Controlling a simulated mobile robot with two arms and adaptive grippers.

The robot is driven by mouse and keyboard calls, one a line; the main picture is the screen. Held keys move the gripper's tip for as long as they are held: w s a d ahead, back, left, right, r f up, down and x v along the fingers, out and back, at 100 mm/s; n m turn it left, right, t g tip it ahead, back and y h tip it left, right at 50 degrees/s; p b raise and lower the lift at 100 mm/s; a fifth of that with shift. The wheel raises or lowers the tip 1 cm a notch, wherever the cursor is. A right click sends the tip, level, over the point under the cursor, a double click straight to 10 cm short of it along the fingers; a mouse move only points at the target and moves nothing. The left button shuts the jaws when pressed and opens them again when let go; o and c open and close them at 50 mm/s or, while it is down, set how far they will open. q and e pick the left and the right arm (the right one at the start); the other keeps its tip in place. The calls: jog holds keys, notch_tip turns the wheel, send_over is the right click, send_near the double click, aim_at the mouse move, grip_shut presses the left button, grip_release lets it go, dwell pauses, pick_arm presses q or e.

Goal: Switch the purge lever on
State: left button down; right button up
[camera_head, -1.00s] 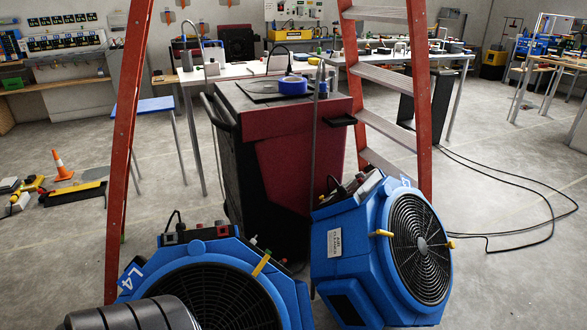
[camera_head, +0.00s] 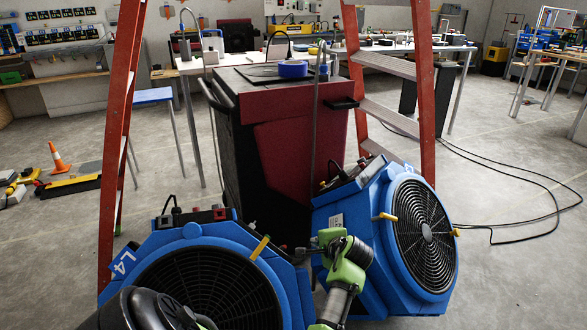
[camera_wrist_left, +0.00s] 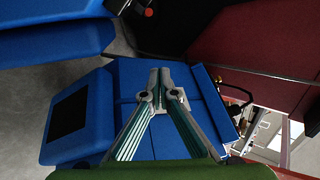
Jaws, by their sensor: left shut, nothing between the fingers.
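I cannot tell for sure which part is the purge lever. Two blue fans stand in front of me in the head view: the left fan (camera_head: 150,248), marked L4, and the right fan (camera_head: 330,213). Yellow handles (camera_head: 260,247) and (camera_head: 387,217) show on them, and small red and black controls (camera_head: 220,213) on the left fan's top. My left gripper (camera_head: 304,255) is shut and empty between the fans, in front of the right one. In the left wrist view its fingertips (camera_wrist_left: 160,76) meet against the blue casing of the right fan behind them. My right gripper is not in view.

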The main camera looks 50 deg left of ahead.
pick_arm(q)
jog(key=shift+w+d+f+m+g+h, duration=0.1)
jog(key=shift+d+f+m+g+h, duration=0.1)
jog(key=shift+f+m+g, duration=0.35)
jog(key=shift+w+d+f+m+g+h, duration=0.15)
jog(key=shift+m+g, duration=0.1)
jog(key=shift+g, duration=0.5)
